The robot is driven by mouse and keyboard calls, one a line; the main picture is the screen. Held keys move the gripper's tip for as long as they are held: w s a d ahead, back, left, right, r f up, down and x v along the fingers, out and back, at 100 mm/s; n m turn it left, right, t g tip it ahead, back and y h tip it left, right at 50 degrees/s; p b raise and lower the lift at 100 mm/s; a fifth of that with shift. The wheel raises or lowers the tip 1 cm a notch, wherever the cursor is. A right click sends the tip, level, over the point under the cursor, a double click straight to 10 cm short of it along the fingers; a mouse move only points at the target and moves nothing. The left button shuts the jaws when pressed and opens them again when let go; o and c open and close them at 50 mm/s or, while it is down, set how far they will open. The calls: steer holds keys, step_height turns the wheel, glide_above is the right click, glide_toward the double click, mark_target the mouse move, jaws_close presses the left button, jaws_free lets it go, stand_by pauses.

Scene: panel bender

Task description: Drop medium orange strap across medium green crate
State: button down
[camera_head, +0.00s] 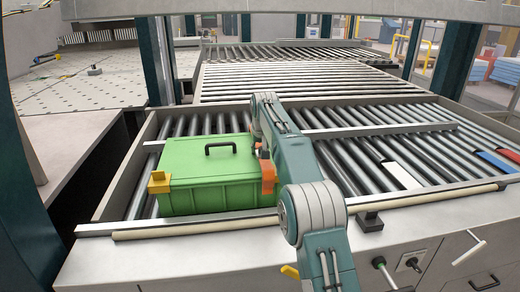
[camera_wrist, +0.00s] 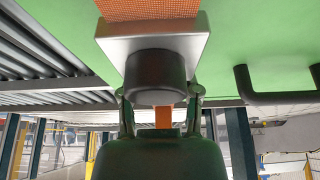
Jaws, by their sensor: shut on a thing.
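The green crate (camera_head: 205,178) stands on the rollers at the left, its lid shut and a black handle (camera_head: 220,147) on top. My gripper (camera_head: 262,152) is at the crate's right end, largely hidden by my arm. In the wrist view, my gripper (camera_wrist: 160,100) is shut on the orange strap's dark knob, below a silver metal block. The woven orange strap (camera_wrist: 150,10) runs from this block against the green lid. An orange piece of it shows by my arm (camera_head: 267,178). Whether the strap touches the lid is unclear.
A yellow bracket (camera_head: 159,183) sits at the crate's front left corner. The roller conveyor (camera_head: 300,85) has free room behind the crate. White, blue and red strips (camera_head: 402,175) lie between rollers at the right. A pale rail (camera_head: 195,229) runs along the front edge.

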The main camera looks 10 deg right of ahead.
steer(key=shift+s+f, duration=0.1)
steer(key=shift+f, duration=0.8)
steer(key=shift+c, duration=1.1)
jaws_free()
steer(key=shift+r, duration=0.25)
steer(key=v, duration=1.1)
steer(key=shift+r, duration=0.4)
steer(key=s+d+r, duration=0.1)
steer(key=s+r, duration=0.2)
steer(key=s, duration=0.8)
steer(key=s+d+r, duration=0.1)
steer(key=s+r, duration=0.1)
steer(key=s, duration=1)
steer(key=s+f, duration=0.7)
steer(key=s, duration=0.4)
steer(key=s+f, duration=0.7)
steer(key=s, duration=0.4)
steer(key=shift+s+d+t, duration=0.15)
steer(key=shift+d+t, duration=0.15)
steer(key=shift+t, duration=0.1)
